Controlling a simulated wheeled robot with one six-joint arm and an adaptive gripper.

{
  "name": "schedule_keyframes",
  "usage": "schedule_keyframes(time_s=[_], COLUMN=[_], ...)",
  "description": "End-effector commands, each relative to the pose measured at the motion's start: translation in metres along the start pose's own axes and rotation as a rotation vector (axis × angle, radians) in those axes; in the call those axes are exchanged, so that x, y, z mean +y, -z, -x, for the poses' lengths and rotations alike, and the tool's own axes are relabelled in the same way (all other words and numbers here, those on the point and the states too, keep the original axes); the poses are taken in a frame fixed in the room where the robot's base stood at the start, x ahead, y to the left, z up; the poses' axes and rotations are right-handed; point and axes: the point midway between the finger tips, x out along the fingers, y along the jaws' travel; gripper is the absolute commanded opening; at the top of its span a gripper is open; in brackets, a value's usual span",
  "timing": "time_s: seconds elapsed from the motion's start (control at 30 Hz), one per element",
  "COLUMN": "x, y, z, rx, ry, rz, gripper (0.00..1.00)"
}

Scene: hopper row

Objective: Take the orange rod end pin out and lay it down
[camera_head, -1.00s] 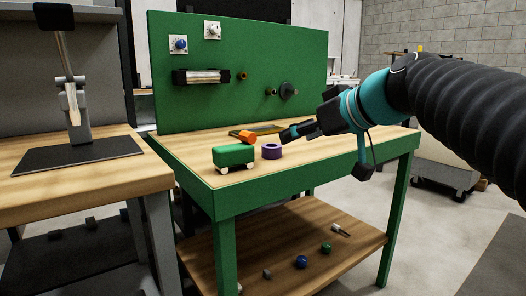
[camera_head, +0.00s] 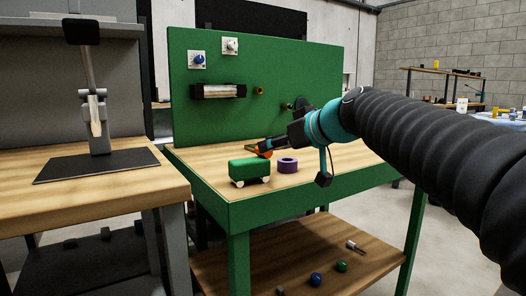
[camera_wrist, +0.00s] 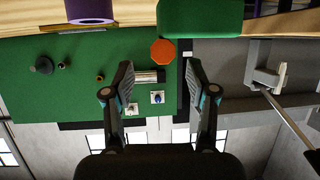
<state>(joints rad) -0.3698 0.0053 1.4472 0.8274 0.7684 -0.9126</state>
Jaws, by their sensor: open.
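An orange piece (camera_head: 265,153), which I take for the rod end pin, shows in the head view just behind the green block (camera_head: 249,170), partly covered by my gripper (camera_head: 259,149). In the wrist view its orange octagonal end (camera_wrist: 163,52) faces the camera, close to the green block (camera_wrist: 200,18). I cannot tell whether it sits in the block or behind it. My gripper (camera_wrist: 158,75) is open and empty in the wrist view, its two fingers spread to either side of the line to the orange end.
A purple ring (camera_head: 287,165) stands right of the green block on the wooden bench top (camera_head: 330,178). A green upright panel (camera_head: 270,110) with a silver cylinder (camera_head: 218,91) and knobs rises behind. A grey press (camera_head: 97,115) stands left.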

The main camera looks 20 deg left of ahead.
Motion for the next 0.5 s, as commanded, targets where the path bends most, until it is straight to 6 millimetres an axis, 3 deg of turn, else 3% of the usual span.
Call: schedule_keyframes(time_s=[0.3,0.5], x=[-0.004,-0.003], y=[0.001,0.001], z=[-0.042,-0.046], rx=[-0.001,0.000], ry=[0.002,0.000], rz=[0.000,0.000], gripper=[0.57,0.57])
